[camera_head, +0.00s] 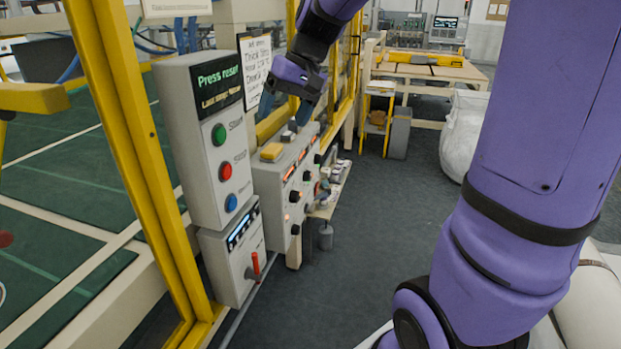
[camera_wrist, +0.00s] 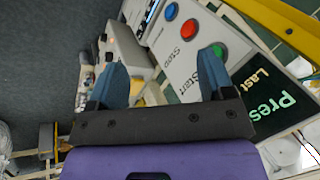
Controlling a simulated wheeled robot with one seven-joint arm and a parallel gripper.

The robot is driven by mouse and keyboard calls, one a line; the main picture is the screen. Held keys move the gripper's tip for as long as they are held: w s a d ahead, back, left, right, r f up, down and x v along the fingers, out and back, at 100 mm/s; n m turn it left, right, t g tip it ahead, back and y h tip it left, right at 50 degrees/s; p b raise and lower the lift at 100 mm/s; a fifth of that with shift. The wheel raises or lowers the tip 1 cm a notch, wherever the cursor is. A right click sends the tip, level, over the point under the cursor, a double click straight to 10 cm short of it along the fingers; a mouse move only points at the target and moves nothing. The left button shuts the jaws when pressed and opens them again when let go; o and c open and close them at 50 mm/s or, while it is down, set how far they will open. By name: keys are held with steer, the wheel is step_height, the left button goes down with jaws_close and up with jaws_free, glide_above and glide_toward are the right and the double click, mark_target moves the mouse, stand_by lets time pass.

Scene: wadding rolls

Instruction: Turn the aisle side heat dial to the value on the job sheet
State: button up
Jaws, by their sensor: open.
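My gripper (camera_head: 284,112) is open, with its two blue fingers apart and nothing seen between them; it also shows in the wrist view (camera_wrist: 162,68). In the head view it hangs above the grey heat panel (camera_head: 285,182), apart from it as far as I can tell. The panel face has several black dials (camera_head: 295,196) and small red lit displays (camera_head: 290,173). The dial labels and settings are too small to read. A handwritten white sheet (camera_head: 255,66) hangs behind the gripper; it may be the job sheet, and its value is not legible.
Left of the dials stands a control box (camera_head: 204,150) with green, red and blue buttons and a screen reading "Press reset". Below it is a box with a red lever (camera_head: 255,267). Yellow guard posts (camera_head: 125,130) stand at left. The aisle floor (camera_head: 370,230) is clear.

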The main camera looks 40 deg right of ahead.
steer(key=w+d+f+m+y, duration=0.1)
steer(key=w+d+f+y, duration=0.15)
steer(key=w, duration=0.35)
steer(key=w+d+f+m+y, duration=0.1)
steer(key=w+d+f, duration=0.25)
steer(key=w, duration=0.25)
steer(key=m+t+y, duration=0.4)
steer(key=m+t, duration=0.5)
steer(key=t, duration=0.3)
glide_toward(311, 177)
steer(key=shift+h, duration=0.25)
steer(key=x, duration=1)
steer(key=shift+a+r, duration=0.2)
steer(key=shift+r, duration=0.1)
steer(key=c, duration=0.9)
